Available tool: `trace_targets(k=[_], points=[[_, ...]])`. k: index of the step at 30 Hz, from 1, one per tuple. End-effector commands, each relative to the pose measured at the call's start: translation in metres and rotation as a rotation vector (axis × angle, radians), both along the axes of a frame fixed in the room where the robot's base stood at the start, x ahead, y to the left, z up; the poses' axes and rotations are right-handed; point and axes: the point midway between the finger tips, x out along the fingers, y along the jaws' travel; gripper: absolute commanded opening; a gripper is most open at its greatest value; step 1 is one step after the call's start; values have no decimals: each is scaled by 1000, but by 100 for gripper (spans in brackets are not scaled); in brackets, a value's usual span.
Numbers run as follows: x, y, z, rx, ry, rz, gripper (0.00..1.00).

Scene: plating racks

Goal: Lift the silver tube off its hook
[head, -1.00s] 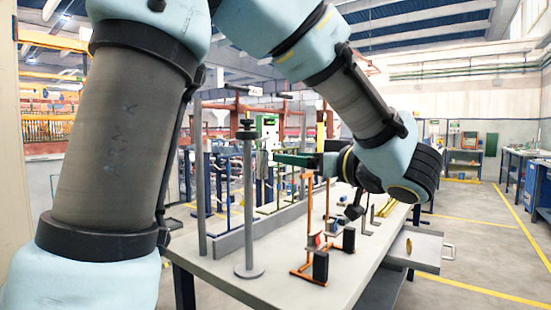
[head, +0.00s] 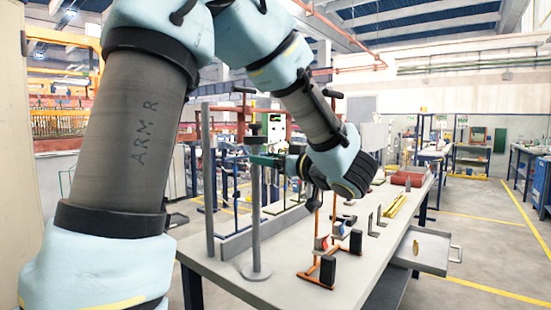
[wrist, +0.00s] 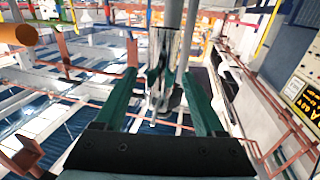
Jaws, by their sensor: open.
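The silver tube (wrist: 164,62) shows in the wrist view as a shiny, mirror-like cylinder between the two green fingers of my gripper (wrist: 160,80). The fingers are open, one on each side of it, and I see gaps beside the tube. A plain grey rod shows at the tube's upper end. I cannot make out the hook. In the head view my gripper (head: 266,161) reaches left with its green fingers at the upper part of a grey post stand (head: 256,220). I cannot clearly pick out the tube there.
The stand is on a grey workbench (head: 225,268). A taller grey post (head: 207,185) stands to its left. An orange frame (head: 312,275) with black blocks (head: 328,269) is close on the right. Yellow bars (head: 396,205) and a red cylinder (head: 407,179) lie farther back. An open drawer (head: 425,250) sticks out right.

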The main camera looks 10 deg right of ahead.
Motion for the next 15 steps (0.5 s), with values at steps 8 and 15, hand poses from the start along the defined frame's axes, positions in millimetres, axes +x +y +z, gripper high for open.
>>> trace_targets(k=[8,15], points=[[0,0,0,0,0,0,64],[0,0,0,0,0,-1,37]])
